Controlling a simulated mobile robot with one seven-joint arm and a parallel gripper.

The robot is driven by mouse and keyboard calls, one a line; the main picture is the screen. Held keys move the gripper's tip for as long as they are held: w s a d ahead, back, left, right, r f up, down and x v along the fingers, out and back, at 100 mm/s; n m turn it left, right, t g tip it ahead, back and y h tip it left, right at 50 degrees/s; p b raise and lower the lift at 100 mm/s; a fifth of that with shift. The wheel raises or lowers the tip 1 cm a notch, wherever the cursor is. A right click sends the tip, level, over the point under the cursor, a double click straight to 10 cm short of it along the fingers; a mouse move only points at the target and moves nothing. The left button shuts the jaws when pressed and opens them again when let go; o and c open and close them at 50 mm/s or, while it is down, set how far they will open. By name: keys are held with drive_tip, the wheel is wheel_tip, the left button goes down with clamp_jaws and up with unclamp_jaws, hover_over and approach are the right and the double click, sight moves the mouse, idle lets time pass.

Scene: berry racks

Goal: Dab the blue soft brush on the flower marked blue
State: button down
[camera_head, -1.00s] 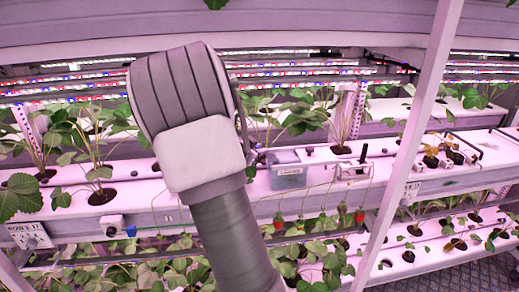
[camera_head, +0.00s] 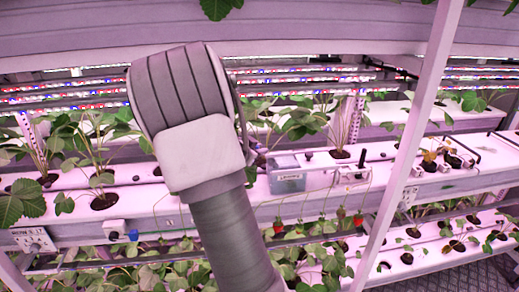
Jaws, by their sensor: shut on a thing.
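My arm fills the middle of the head view, and my gripper is not in view, so neither its jaws nor anything in them shows. The blue soft brush cannot be made out. No flower marked blue can be told apart. A small blue piece (camera_head: 133,235) sits on the front edge of the white growing gutter (camera_head: 75,233), left of my arm; I cannot tell what it is.
Leafy strawberry plants (camera_head: 100,160) stand in the gutter left of my arm. Red berries (camera_head: 278,227) hang right of it, below a clear box (camera_head: 289,181). A slanted pale post (camera_head: 412,140) crosses the right side. Lower gutters hold seedlings.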

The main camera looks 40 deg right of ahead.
wheel_tip(320, 180, up, 5)
drive_tip(key=p, duration=0.4)
drive_tip(key=shift+f+p, duration=0.1)
drive_tip(key=shift+p, duration=0.25)
